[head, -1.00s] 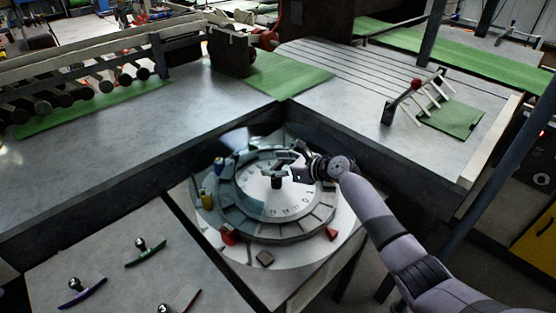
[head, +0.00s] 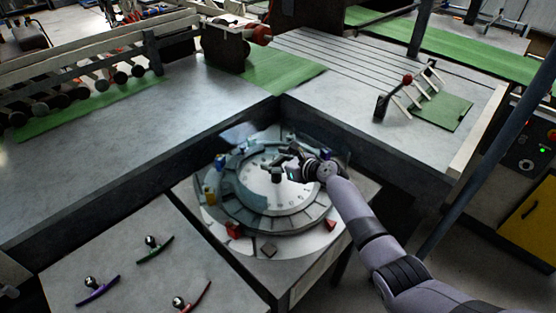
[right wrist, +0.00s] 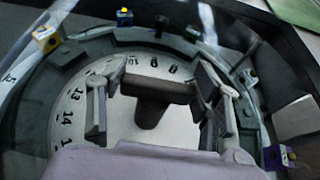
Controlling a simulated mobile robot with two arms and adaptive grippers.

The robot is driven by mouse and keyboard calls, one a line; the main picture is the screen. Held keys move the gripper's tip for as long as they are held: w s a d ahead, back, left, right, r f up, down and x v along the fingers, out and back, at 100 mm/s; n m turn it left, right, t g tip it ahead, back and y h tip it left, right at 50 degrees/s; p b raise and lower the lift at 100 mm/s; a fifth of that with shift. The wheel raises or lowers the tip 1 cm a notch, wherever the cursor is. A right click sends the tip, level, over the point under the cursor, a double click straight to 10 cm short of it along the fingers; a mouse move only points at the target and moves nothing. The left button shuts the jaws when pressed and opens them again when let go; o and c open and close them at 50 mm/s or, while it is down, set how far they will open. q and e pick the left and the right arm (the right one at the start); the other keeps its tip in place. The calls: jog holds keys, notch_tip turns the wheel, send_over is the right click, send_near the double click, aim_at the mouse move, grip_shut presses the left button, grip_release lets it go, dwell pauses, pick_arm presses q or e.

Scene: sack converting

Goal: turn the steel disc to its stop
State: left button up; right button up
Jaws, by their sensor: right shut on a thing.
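The steel disc (head: 262,200) is a pale, numbered round plate inside a raised segmented grey ring. It lies on the round base at the inner corner of the benches. Its numbers also show in the right wrist view (right wrist: 72,118). A dark handle (right wrist: 155,92) stands up at its middle. My right gripper (head: 284,170) comes in from the right above the disc, with one finger on each side of the handle. It is shut on the handle, though the exact contact is hard to see. My left gripper is not in view.
Small coloured blocks stand around the ring: a yellow one (head: 209,193), a red one (head: 234,230) and a grey one (head: 268,248) among them. Handled curved tools, one green (head: 155,253), lie on the front-left table. Raised bench edges run close behind the disc.

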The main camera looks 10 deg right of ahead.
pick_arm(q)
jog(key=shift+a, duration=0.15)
pick_arm(e)
jog(key=o, duration=1.7)
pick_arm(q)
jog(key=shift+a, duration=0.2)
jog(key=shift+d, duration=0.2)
pick_arm(e)
jog(key=v, duration=1.2)
